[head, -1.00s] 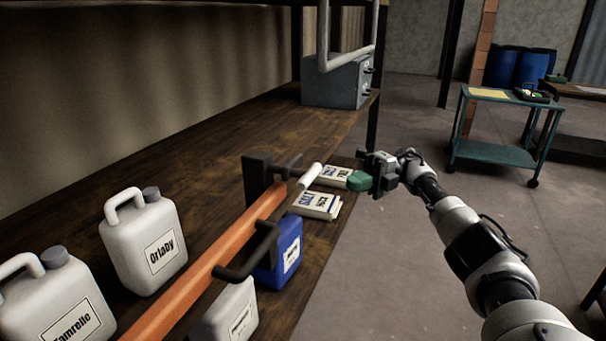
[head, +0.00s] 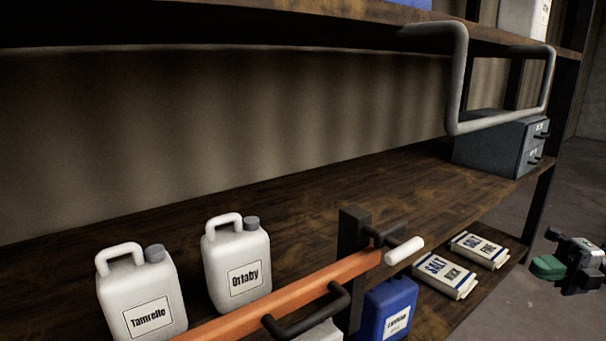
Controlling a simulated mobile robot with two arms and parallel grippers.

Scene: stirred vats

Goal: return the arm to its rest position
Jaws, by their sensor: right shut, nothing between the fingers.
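My right gripper (head: 577,266) is at the right edge of the head view, out over the floor past the shelf's end. It is shut. A rounded green piece (head: 548,267) shows right at its left side; I cannot tell whether it touches the gripper or is part of it. Most of the right arm is outside the view. My left gripper and arm are not in view.
A grey tube frame (head: 457,85) hangs above.

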